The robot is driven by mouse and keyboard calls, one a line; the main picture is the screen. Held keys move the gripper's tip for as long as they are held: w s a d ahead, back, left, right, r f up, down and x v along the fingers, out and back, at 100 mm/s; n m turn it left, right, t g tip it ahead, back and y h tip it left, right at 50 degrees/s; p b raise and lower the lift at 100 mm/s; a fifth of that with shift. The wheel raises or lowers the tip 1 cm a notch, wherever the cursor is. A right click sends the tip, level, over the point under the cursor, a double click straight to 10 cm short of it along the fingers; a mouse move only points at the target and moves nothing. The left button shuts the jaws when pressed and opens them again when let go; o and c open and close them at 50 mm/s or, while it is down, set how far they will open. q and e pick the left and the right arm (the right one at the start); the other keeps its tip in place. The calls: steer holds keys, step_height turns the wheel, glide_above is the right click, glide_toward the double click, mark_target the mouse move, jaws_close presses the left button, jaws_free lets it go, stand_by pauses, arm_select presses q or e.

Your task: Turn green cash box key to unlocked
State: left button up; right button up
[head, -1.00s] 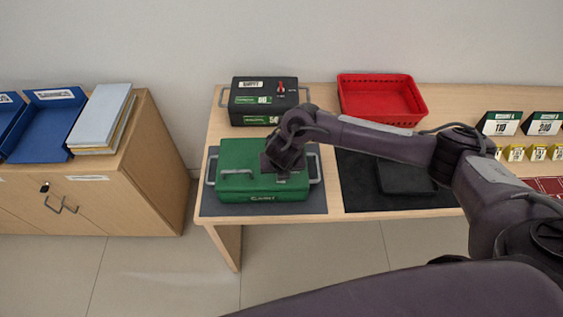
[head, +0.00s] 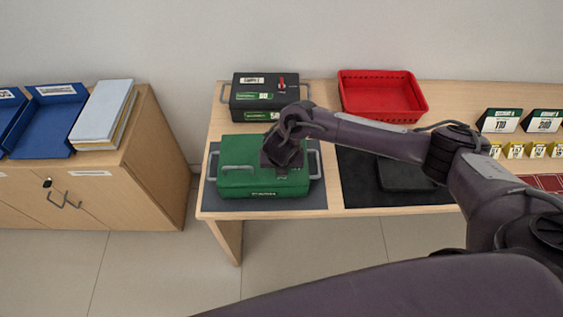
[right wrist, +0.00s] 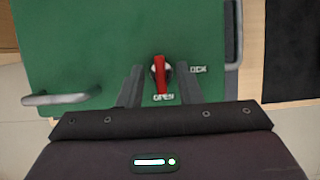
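The green cash box (head: 240,178) sits closed on a grey mat on the table in the head view. In the right wrist view, its green lid (right wrist: 80,50) carries a red key (right wrist: 160,75) in a round lock. The key's bar lies along the picture's vertical, lower end by the OPEN label (right wrist: 163,97); the LOCK label (right wrist: 198,69) is to the right. My right gripper (right wrist: 160,88) is open over the lid, one finger on each side of the key with gaps. In the head view my right gripper (head: 283,155) hides the key. My left gripper is out of view.
A black cash box (head: 262,98) with a red key stands behind the green one. A red basket (head: 382,96) is at the back. A black mat (head: 360,190) with a dark flat item lies to the right. A cabinet (head: 140,180) stands left, across a floor gap.

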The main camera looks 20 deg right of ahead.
mark_target(281, 180)
steer(key=d+p+v, duration=0.1)
steer(key=v, duration=0.6)
steer(key=shift+a+r, duration=0.4)
steer(key=shift+a, duration=0.15)
steer(key=shift+s, duration=0.15)
